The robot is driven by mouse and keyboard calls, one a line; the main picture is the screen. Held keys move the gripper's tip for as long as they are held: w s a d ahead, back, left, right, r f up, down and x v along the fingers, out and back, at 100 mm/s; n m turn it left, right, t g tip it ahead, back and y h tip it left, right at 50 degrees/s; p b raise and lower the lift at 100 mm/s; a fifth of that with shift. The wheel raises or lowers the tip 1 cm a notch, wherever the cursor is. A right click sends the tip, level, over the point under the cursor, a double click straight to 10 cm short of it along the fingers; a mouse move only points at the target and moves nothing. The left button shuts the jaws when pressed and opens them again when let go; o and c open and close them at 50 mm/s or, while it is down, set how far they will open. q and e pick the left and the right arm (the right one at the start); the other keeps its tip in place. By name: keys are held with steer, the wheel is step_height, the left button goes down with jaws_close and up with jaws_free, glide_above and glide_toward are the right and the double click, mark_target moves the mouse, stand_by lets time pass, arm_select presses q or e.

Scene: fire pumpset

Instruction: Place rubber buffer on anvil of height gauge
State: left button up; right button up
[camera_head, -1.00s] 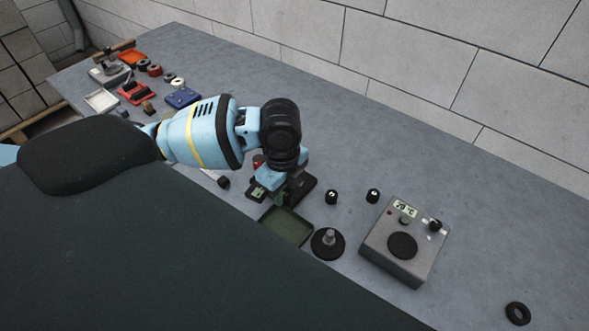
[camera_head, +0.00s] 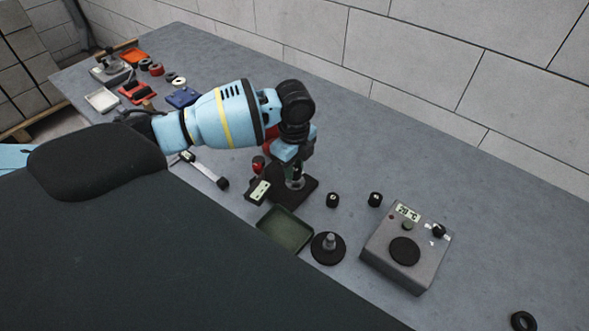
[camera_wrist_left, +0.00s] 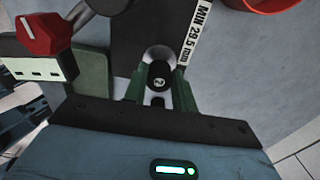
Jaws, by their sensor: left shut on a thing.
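The height gauge (camera_head: 309,195) stands on the table beyond the green tray, with a black base and a small display (camera_head: 259,191). My left gripper (camera_head: 291,170) is over its base, beside the column. In the left wrist view its green fingers (camera_wrist_left: 159,88) are shut on a small black rubber buffer (camera_wrist_left: 158,72) with a white-ringed 2 on its end. A round silver part, seemingly the anvil (camera_wrist_left: 157,53), shows right behind the buffer; I cannot tell whether they touch. The gauge's red knob (camera_wrist_left: 40,33) is at the left there. My right gripper is not in view.
Two black buffers (camera_head: 332,200) (camera_head: 375,199) stand right of the gauge. The green tray (camera_head: 285,229) looks empty. A black disc (camera_head: 328,248), a grey tester (camera_head: 405,250) and a black ring (camera_head: 523,320) are nearer. The table's back right is clear.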

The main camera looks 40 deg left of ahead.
arm_select(q)
steer(key=shift+f, duration=0.8)
steer(key=shift+f, duration=0.2)
steer(key=o, duration=0.9)
steer(key=shift+o, duration=0.2)
step_height(320, 180, up, 12)
steer(key=shift+r+p, duration=0.2)
steer(key=shift+p, duration=0.25)
